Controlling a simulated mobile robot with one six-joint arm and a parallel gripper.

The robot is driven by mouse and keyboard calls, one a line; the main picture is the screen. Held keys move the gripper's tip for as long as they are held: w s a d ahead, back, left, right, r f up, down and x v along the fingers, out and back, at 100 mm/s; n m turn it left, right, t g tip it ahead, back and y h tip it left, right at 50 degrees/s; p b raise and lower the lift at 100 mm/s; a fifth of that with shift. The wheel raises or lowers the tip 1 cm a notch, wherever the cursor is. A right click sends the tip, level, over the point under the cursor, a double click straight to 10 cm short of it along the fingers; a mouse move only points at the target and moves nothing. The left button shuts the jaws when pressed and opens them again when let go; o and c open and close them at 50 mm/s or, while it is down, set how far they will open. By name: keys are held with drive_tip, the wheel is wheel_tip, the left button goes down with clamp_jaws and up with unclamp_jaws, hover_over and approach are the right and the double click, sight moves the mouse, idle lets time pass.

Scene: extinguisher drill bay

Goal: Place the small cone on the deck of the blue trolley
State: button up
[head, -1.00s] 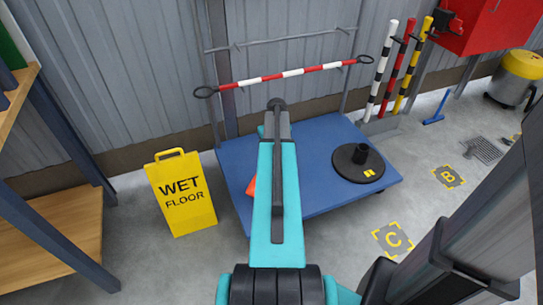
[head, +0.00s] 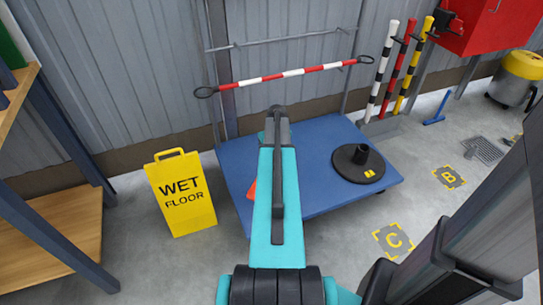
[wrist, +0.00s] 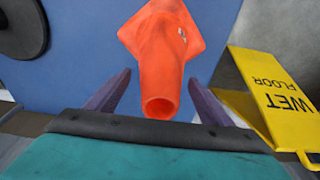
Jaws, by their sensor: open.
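The small orange cone (wrist: 160,45) shows in the wrist view against the blue deck of the trolley (wrist: 90,60). Its square base is farther from me and its hollow tip points toward my gripper. My gripper (wrist: 159,76) is open, with one purple finger on each side of the cone's narrow end and visible gaps between. In the head view only an orange sliver (head: 250,189) shows left of my arm, which hides the rest and my gripper. The blue trolley (head: 315,150) stands against the wall. I cannot tell whether the cone's base touches the deck.
A black round base with a socket (head: 358,162) sits on the deck's right side. A yellow wet floor sign (head: 181,195) stands just left of the trolley. A red-white bar (head: 290,75) hangs across the trolley's handle end. A wooden shelf (head: 50,235) is at left.

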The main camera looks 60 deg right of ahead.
drive_tip(key=shift+r, duration=0.1)
drive_tip(key=r, duration=0.4)
drive_tip(key=s+r+p, duration=0.1)
drive_tip(key=r, duration=0.2)
drive_tip(key=a+r, duration=0.1)
drive_tip(key=r, duration=0.3)
drive_tip(key=shift+s+r+p, duration=0.25)
drive_tip(key=shift+r+p, duration=0.05)
drive_tip(key=shift+r, duration=0.05)
idle(0.4)
